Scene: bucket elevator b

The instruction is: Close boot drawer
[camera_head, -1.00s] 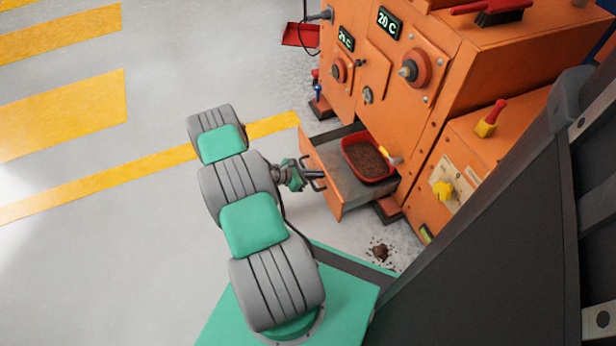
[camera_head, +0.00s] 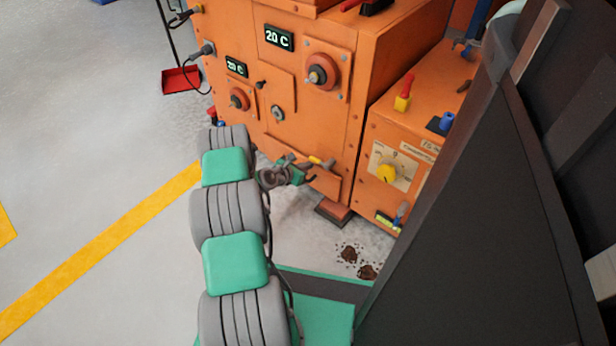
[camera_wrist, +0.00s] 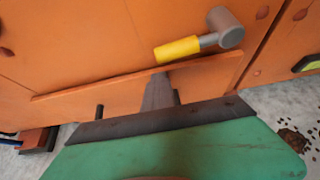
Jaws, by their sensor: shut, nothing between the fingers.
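The boot drawer's orange front (camera_head: 326,182) is at or close against the lower face of the orange machine. In the wrist view the drawer front (camera_wrist: 215,80) shows a thin raised top edge across the panel, and I cannot tell whether a small gap remains. Its inside and the red tray are hidden. My gripper (camera_head: 306,172) is at the drawer front, shut and empty. In the wrist view the grey fingers (camera_wrist: 160,92) point at the drawer front; whether they touch it is unclear. The drawer's dark pull handle is mostly hidden behind my gripper.
A yellow-and-grey handle (camera_wrist: 190,45) sticks out just above the drawer front. Dark spilled crumbs (camera_head: 350,254) lie on the floor. Open floor (camera_head: 100,200) is at left.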

